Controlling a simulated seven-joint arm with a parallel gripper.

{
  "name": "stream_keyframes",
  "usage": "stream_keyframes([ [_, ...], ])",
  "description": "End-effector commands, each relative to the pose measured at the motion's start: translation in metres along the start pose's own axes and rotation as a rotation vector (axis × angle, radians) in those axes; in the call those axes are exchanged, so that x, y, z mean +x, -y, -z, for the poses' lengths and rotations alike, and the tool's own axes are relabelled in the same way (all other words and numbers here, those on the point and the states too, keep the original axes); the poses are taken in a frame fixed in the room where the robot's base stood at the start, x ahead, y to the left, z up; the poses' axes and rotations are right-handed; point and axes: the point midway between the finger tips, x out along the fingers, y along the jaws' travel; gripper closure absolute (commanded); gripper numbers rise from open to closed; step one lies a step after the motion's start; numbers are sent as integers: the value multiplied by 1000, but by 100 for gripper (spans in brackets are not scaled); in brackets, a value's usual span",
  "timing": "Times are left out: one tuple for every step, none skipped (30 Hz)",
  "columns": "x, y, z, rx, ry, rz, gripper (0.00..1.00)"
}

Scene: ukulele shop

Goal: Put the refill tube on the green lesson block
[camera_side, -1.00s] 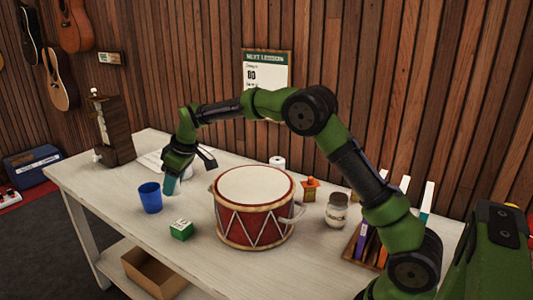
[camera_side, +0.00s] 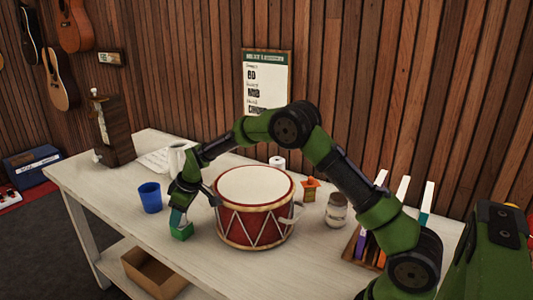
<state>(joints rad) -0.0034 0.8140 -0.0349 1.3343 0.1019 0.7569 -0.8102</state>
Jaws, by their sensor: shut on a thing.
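The refill tube (camera_side: 176,217) is a small teal cylinder, held upright below my gripper (camera_side: 178,208). My gripper is shut on its upper part, and the jaws hide that part. The green lesson block (camera_side: 183,233) stands on the table just left of the drum. The tube's lower end is right over the block's top. At this size I cannot tell whether it touches the block or hangs just above it.
A red and white drum (camera_side: 256,228) stands close to the right of my gripper. A blue cup (camera_side: 150,197) is to the left. A white mug (camera_side: 177,157) and paper sheets (camera_side: 154,161) lie behind. The front of the white table (camera_side: 215,270) is clear.

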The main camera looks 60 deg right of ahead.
Motion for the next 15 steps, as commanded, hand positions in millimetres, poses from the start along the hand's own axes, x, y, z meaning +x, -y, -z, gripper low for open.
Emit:
stream_keyframes([
  [0,0,0,0,-1,0,88],
  [0,0,0,0,0,0,88],
  [1,0,0,0,0,0,88],
  [2,0,-1,0,0,0,88],
  [3,0,-1,0,0,0,88],
  [3,0,-1,0,0,-1,53],
  [2,0,-1,0,0,-1,48],
  [2,0,-1,0,0,-1,43],
  [2,0,-1,0,0,-1,37],
  [2,0,-1,0,0,0,33],
  [2,0,-1,0,0,-1,33],
  [2,0,-1,0,0,0,33],
  [2,0,-1,0,0,0,33],
  [2,0,-1,0,0,0,33],
  [2,0,-1,0,0,0,33],
])
